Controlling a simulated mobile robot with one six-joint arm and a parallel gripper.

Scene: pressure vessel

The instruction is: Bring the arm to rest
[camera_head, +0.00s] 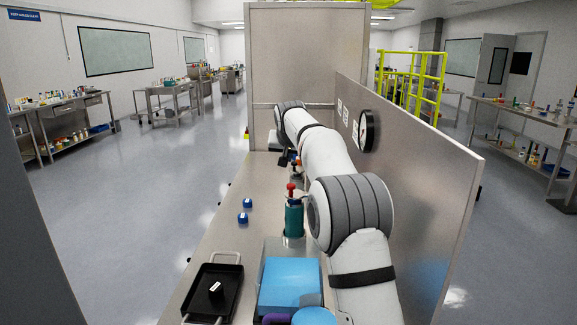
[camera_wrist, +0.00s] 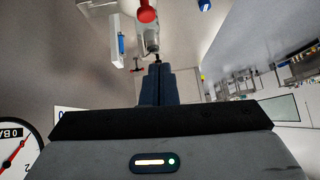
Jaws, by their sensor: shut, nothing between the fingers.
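My arm stretches forward over the steel bench (camera_head: 225,235) in the head view, bent at a grey-ringed joint, with its far end near the back panel. My gripper (camera_wrist: 157,70) shows in the wrist view with its two dark fingers together and nothing between them. In the head view I cannot clearly make the gripper out behind the arm and the bench items.
A teal cylinder (camera_head: 293,220) with a red top stands close to my arm. Two blue caps (camera_head: 243,218), a black tray (camera_head: 232,276) and a blue box (camera_head: 290,282) are on the bench. A steel panel (camera_head: 425,170) with a round gauge (camera_head: 367,131) stands right of the arm.

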